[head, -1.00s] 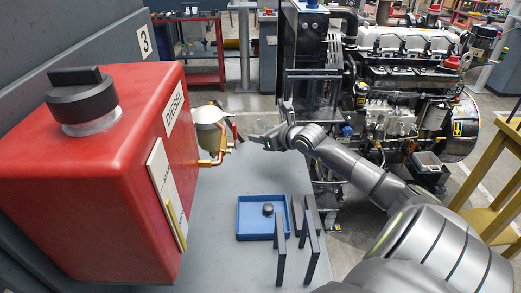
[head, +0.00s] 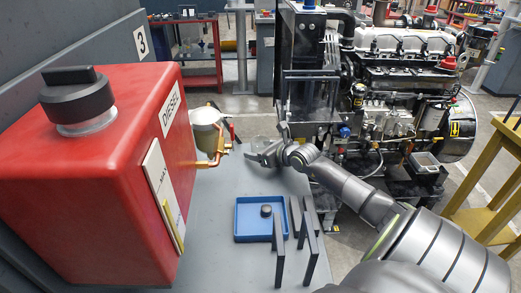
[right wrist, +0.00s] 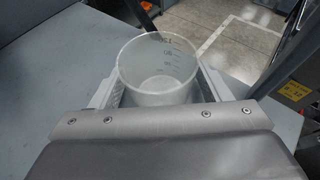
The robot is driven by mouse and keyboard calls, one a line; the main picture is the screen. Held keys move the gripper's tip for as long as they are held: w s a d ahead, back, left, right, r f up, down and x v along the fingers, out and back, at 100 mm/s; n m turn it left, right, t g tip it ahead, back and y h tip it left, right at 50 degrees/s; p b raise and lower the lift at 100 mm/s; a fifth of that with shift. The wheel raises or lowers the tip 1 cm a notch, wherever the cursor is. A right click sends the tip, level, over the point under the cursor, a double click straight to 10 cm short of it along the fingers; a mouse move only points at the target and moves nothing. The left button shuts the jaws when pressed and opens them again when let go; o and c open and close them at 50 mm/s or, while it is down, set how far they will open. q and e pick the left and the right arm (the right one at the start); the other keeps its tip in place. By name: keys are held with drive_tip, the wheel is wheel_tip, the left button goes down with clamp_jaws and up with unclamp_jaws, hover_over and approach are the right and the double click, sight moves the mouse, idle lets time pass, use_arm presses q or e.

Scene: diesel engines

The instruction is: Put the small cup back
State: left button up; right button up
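The small cup (right wrist: 160,70) is clear, with measuring marks on its wall. In the right wrist view it sits between the two fingers of my right gripper (right wrist: 160,88), open side up, with the fingers close against both sides. In the head view my right gripper (head: 267,142) is over the far part of the grey table, right of the red diesel tank; the clear cup is hard to make out there. The cup's base is hidden, so I cannot tell whether it touches the table. My left gripper is out of view.
The red diesel tank (head: 105,170) stands at the left, with a copper pipe and pale bowl (head: 205,130) close to my right gripper. A blue tray (head: 260,236) holds a small dark piece. Dark upright plates (head: 310,245) stand beside it. The engine (head: 405,85) is behind.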

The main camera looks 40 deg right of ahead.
drive_tip(key=shift+r, duration=0.2)
drive_tip(key=p+v, duration=0.4)
drive_tip(key=v, duration=0.7)
drive_tip(key=shift+s+r, duration=0.15)
drive_tip(key=shift+s, duration=0.35)
